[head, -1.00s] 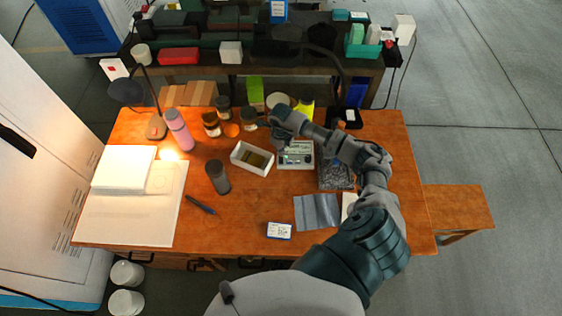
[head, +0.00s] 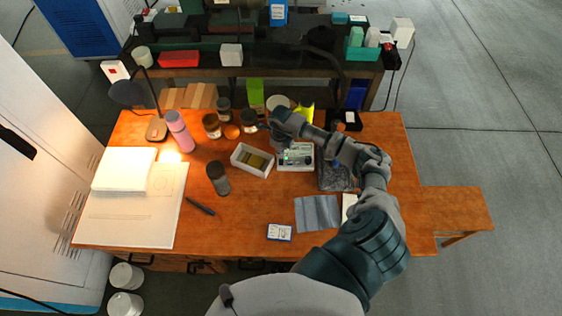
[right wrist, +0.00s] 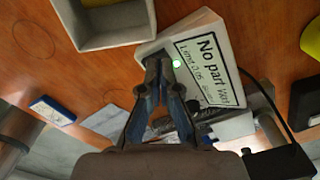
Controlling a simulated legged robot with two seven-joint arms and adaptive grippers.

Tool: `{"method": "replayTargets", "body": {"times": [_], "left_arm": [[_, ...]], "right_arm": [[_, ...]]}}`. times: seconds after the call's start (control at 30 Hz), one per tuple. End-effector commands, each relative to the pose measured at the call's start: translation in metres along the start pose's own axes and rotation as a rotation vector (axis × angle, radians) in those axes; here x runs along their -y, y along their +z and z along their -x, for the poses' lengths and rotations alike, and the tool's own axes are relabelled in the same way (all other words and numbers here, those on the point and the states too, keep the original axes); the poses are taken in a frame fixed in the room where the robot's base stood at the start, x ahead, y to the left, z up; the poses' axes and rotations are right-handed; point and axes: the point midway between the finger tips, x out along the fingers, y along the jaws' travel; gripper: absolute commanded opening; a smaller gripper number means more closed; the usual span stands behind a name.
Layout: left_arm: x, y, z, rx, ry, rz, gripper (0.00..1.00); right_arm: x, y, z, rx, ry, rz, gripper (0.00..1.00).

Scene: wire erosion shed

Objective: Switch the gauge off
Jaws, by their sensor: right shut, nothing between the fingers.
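The gauge (head: 304,165) is a small white box with a display, on the wooden table right of the centre. In the right wrist view the gauge (right wrist: 219,45) shows a screen reading "No part" and a limit line, with a lit green spot near its edge. My right gripper (head: 284,151) points down at the gauge's left part. In the right wrist view the right gripper (right wrist: 158,66) is shut and empty, its tips just beside the green light. I cannot tell whether they touch the gauge. The fingers hide part of its face. My left gripper is not in view.
A white open box (head: 240,163) stands just left of the gauge, and a dark tray (head: 335,178) to its right. Jars (head: 211,122) stand behind. A grey cloth (head: 317,213) lies in front. The table's front middle is mostly clear.

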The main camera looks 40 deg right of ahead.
Motion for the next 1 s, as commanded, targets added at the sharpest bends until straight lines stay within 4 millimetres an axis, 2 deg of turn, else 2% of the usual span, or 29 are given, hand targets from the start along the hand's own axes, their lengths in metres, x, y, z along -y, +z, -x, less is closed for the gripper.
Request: {"method": "replayTargets", "body": {"times": [0.27,1.0], "left_arm": [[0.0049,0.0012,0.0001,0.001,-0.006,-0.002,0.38],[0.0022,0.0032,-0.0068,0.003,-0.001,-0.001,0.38]], "right_arm": [[0.0031,-0.0014,-0.0016,0.001,0.003,0.0,0.0],[0.0021,-0.0009,-0.01,0.001,0.002,0.0,0.0]]}}
